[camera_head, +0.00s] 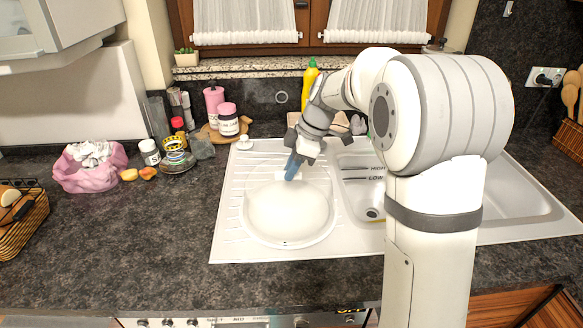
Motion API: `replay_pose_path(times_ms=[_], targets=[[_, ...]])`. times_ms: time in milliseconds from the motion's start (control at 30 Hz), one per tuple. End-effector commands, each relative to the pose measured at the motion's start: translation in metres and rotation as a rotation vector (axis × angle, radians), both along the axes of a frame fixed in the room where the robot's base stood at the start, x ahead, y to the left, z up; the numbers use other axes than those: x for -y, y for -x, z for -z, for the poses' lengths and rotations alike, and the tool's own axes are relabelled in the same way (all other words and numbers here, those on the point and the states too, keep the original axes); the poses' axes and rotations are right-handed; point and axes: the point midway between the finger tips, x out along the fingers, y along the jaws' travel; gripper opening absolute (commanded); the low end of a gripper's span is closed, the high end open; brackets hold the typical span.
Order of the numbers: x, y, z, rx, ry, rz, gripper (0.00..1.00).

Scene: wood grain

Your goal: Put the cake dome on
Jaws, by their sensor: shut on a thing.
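The cake dome (288,208) is a whitish, cloudy dome on the ribbed drainboard of the sink, left of the basins. A pale round rim (284,245) shows around its lower edge. I cannot tell whether the dome rests on that rim or is held slightly above it. No cake can be made out through the dome. My gripper (292,170) comes down from the upper right to the top of the dome, with a blue fingertip showing. It is shut on the top of the dome; its grip point is mostly hidden by the fingers.
The white sink (225,225) has basins to the right, partly behind my arm. A yellow bottle (310,77) stands behind my gripper. Jars, a pink bag (90,175) and fruit pieces (130,174) stand to the left. The dark counter (130,235) at front left is clear.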

Motion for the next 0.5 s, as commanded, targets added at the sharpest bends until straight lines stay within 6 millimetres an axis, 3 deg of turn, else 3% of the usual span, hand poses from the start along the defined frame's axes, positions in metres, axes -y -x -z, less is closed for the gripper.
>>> replay_pose_path(times_ms=[100,133,400,500], targets=[[0.0000,0.0002,0.0002,-0.001,0.000,0.000,0.00],[0.0000,0.0003,0.0002,-0.001,0.000,0.000,0.16],[0.0000,0.0003,0.0002,-0.002,0.000,-0.001,0.39],[0.0000,0.0003,0.0002,-0.002,0.000,-0.001,0.39]])
